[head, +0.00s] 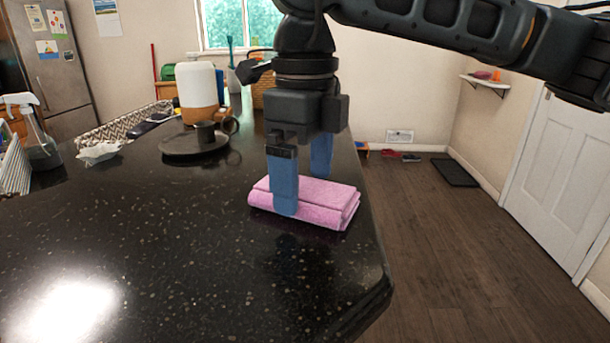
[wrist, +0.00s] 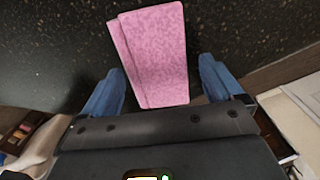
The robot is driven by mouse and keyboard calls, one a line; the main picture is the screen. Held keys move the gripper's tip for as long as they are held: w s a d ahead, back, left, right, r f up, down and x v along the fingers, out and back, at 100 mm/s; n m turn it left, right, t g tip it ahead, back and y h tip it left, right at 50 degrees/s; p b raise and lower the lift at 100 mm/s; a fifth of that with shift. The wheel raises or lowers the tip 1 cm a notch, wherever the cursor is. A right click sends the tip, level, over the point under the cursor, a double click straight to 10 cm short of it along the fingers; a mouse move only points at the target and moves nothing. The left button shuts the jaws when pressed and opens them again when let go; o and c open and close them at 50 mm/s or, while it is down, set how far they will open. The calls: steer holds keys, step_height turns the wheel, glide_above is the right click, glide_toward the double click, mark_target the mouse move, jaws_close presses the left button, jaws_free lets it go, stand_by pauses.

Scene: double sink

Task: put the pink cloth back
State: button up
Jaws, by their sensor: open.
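The pink cloth (head: 325,205) lies folded flat on the dark speckled counter, near its right edge. It also shows in the wrist view (wrist: 157,55), lying between the two fingers in that picture. My gripper (head: 303,190) is open and points down over the cloth. Its blue fingers are on either side, the nearer one in front of the cloth's near side, the other partly hidden behind the cloth. I cannot tell whether the fingers touch the cloth.
The dark counter (head: 150,250) is clear in front and to the left. The counter's right edge drops to the wooden floor (head: 450,240).

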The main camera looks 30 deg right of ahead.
mark_target(306, 189)
step_height(306, 189, up, 11)
steer(key=shift+r, duration=0.15)
stand_by(0.7)
